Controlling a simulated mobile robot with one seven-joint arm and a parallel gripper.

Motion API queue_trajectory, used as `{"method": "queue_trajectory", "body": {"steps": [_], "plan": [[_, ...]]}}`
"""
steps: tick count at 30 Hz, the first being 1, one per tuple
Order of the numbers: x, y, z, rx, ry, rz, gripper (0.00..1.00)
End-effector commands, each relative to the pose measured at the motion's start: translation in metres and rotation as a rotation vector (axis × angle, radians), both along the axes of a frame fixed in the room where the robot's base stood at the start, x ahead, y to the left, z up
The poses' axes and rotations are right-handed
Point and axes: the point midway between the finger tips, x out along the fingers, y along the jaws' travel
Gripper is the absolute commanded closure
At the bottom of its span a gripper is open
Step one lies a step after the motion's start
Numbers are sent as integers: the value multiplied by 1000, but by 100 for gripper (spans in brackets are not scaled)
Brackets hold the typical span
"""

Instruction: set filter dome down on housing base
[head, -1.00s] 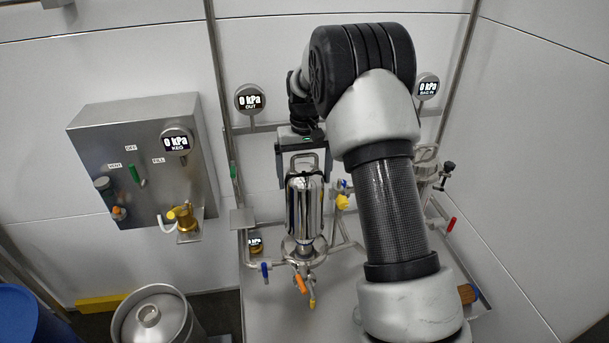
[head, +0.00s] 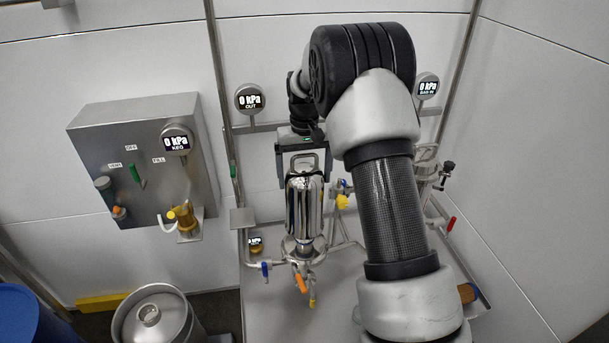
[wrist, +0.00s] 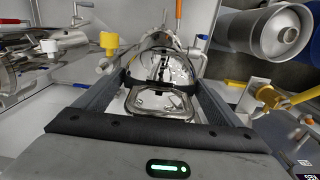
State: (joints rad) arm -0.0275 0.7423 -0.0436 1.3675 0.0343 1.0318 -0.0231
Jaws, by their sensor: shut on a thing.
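The filter dome (head: 305,203) is a shiny chrome cylinder with a loop handle on top. It stands upright over the housing base (head: 301,248), a steel fitting with an orange and a blue valve handle below. The dome's lower rim looks at or just above the base; I cannot tell whether they touch. My gripper (head: 304,180) is shut on the dome from behind, with dark fingers along both its sides. In the wrist view the dome (wrist: 160,68) and its handle lie between the fingers of my gripper (wrist: 160,85). The seat between dome and base is hidden there.
A steel panel box (head: 140,160) with a keg gauge is on the left wall. A keg (head: 158,316) and a blue drum (head: 25,315) stand on the floor at lower left. My arm hides much of the right side.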

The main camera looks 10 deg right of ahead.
Motion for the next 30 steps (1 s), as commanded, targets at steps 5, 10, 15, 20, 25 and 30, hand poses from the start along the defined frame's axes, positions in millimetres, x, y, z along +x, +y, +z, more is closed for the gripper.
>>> {"method": "queue_trajectory", "body": {"steps": [5,10,15,20,25,30], "plan": [[1,0,-4,0,-3,0,74],[1,0,-8,0,-3,0,74],[1,0,-12,0,-2,0,74],[1,0,-17,0,-3,0,74],[1,0,-21,0,-3,0,74],[1,0,-25,0,-3,0,74]]}}
